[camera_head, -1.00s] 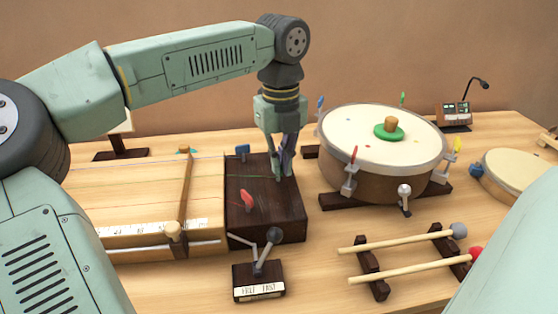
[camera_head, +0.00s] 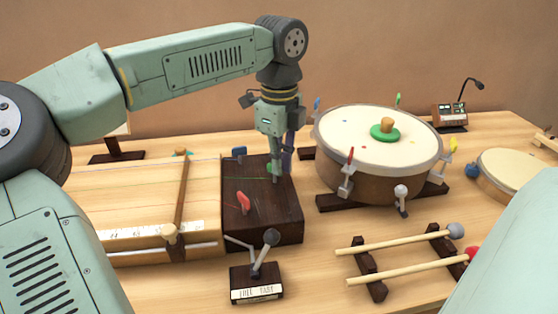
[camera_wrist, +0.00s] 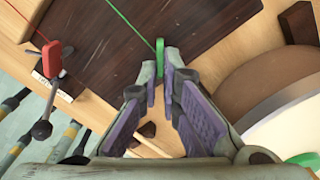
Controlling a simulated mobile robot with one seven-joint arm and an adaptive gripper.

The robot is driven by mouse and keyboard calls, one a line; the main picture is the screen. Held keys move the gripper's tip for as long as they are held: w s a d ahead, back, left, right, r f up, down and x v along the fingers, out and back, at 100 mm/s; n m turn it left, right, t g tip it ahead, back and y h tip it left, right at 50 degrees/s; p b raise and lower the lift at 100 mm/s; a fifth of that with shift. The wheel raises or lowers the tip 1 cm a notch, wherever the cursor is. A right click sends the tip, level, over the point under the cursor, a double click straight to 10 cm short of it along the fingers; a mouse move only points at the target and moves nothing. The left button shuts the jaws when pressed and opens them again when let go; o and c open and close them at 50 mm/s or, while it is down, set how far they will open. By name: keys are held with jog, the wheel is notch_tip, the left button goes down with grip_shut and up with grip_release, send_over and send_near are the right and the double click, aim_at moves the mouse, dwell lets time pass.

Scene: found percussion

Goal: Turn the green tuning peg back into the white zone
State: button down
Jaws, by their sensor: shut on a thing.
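The green tuning peg (camera_head: 273,166) stands on the dark wooden block (camera_head: 262,215) at the end of the stringed board. My gripper (camera_head: 281,172) points down over the block and is shut on the peg. In the wrist view the peg (camera_wrist: 160,46) shows as a thin green edge between the two fingertips (camera_wrist: 162,68), with a green string running to it. The fingers hide most of the peg. I cannot make out a white zone around it.
A red peg (camera_head: 243,202) and a blue peg (camera_head: 239,152) stand on the same block. A lever box (camera_head: 257,282) is in front. A large drum (camera_head: 375,150) stands close on the right, with mallets (camera_head: 405,240) on a rack before it.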

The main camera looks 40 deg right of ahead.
dwell(0.3)
jog(key=c, duration=1.8)
grip_release()
notch_tip(320, 180, up, 12)
